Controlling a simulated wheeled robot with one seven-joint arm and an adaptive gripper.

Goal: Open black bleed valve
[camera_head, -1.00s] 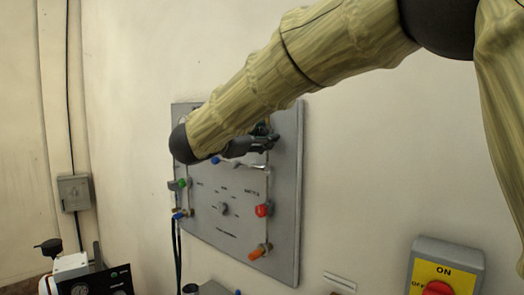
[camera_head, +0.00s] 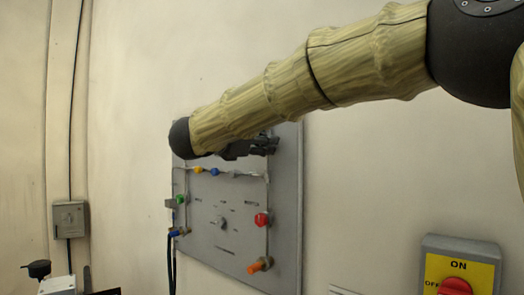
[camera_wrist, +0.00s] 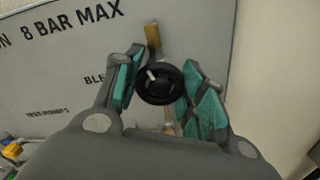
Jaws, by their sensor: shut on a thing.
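The black bleed valve (camera_wrist: 160,84) is a round black knob with a white mark, on a brass pipe, beside the partly hidden "BLE..." label on the grey panel. In the wrist view my gripper (camera_wrist: 163,72) has its teal-padded fingers on both sides of the knob, shut on it. In the head view my gripper (camera_head: 265,145) is at the panel's upper right, and the black knob is hidden there behind my fingers and arm.
The grey panel (camera_head: 215,245) on the wall also carries yellow (camera_head: 198,170), blue (camera_head: 214,172), green (camera_head: 180,200), red (camera_head: 262,219) and orange (camera_head: 259,265) valves. A yellow switch box (camera_head: 485,270) is at lower right.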

